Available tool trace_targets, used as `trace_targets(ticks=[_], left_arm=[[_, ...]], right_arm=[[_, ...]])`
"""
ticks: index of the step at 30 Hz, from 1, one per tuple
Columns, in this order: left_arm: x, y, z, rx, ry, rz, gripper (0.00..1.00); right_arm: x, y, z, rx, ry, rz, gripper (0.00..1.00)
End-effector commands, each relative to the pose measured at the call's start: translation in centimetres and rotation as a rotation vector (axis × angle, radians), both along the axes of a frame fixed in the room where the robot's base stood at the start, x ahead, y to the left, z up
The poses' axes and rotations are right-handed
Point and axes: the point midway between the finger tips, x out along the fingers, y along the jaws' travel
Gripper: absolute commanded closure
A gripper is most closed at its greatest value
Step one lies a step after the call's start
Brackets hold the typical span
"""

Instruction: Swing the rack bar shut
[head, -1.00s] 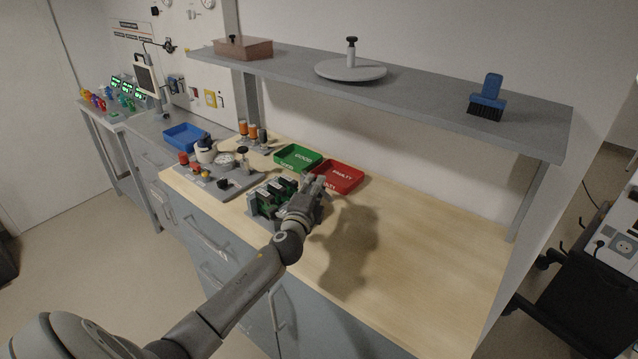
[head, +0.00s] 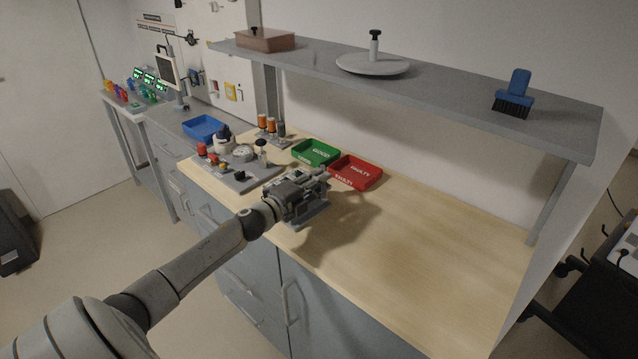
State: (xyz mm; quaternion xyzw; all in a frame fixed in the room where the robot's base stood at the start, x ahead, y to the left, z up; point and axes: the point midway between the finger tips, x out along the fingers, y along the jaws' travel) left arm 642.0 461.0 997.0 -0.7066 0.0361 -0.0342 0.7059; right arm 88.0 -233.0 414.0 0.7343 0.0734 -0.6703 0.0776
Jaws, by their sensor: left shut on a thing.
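The small grey rack (head: 312,217) stands on the wooden worktop, in front of the red tray. My left gripper (head: 308,183) is over the rack, shut on the rack bar. The gripper and wrist cover most of the rack, so the bar itself, its exact angle and the green boards are largely hidden. My right gripper is not in view.
A green GOOD tray (head: 316,153) and a red FAULTY tray (head: 355,173) lie just behind the rack. A grey fixture panel (head: 239,182) with knobs and a gauge is to its left. A shelf (head: 450,86) overhangs the back. The worktop's right side is clear.

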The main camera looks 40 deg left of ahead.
Motion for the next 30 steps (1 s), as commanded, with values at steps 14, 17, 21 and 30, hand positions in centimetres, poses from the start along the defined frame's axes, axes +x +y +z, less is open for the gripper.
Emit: trace_targets(ticks=[14,17,21,30], left_arm=[[0.1,0.0,0.6,0.000,-0.009,0.001,0.62],[0.1,0.0,0.4,0.000,-0.006,0.001,0.62],[-0.2,0.0,0.2,0.000,-0.003,0.001,0.62],[-3.1,0.3,0.1,0.000,-0.001,0.000,0.62]], right_arm=[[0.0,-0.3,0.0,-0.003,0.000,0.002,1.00],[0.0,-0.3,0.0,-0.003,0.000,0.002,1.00],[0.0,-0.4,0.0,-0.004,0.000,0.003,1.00],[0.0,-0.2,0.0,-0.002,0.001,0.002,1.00]])
